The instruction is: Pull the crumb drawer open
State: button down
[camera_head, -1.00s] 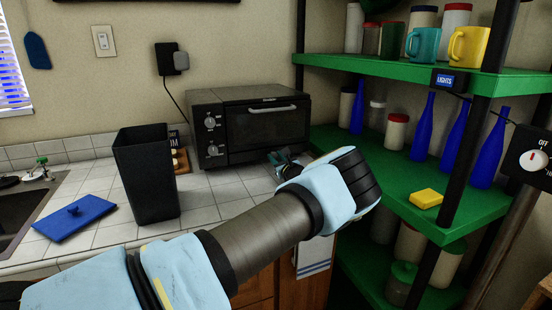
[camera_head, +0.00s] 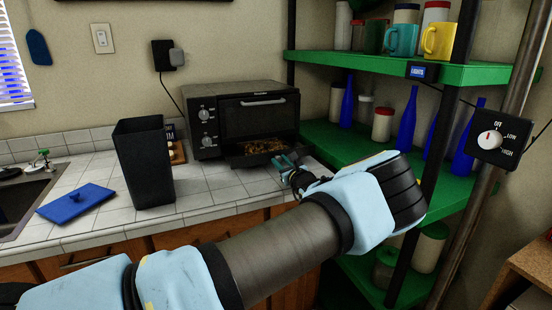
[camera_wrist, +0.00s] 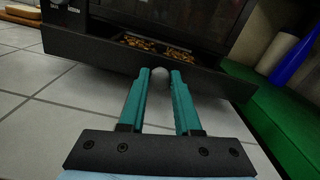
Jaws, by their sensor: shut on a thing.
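The black toaster oven (camera_head: 243,115) stands on the tiled counter in the head view. Its crumb drawer (camera_head: 240,160) sticks out at the bottom front, with brown crumbs (camera_head: 262,146) showing inside. In the wrist view the drawer front (camera_wrist: 110,58) runs across the picture, with crumbs (camera_wrist: 155,45) behind it. My gripper (camera_head: 279,163) is at the drawer's front, right of its middle. In the wrist view its teal fingers (camera_wrist: 160,78) are closed on a round grey knob (camera_wrist: 160,73) on the drawer front.
A tall black bin (camera_head: 146,163) and a blue lid (camera_head: 75,200) are on the counter to the left. A green shelf unit (camera_head: 350,151) with blue bottles and jars stands close on the right. Bare tiles lie in front of the oven.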

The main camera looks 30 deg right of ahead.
jog(key=s, duration=0.5)
jog(key=s+a, duration=0.1)
jog(key=s, duration=0.1)
jog(key=shift+s+p, duration=0.35)
jog(key=c, duration=0.6)
grip_release()
jog(key=s+a+b, duration=0.1)
jog(key=s+b, duration=0.2)
jog(key=s, duration=0.7)
jog(key=shift+s+a+b, duration=0.15)
jog(key=shift+s+b, duration=0.15)
jog(key=shift+s, duration=0.05)
jog(key=shift+s, duration=0.1)
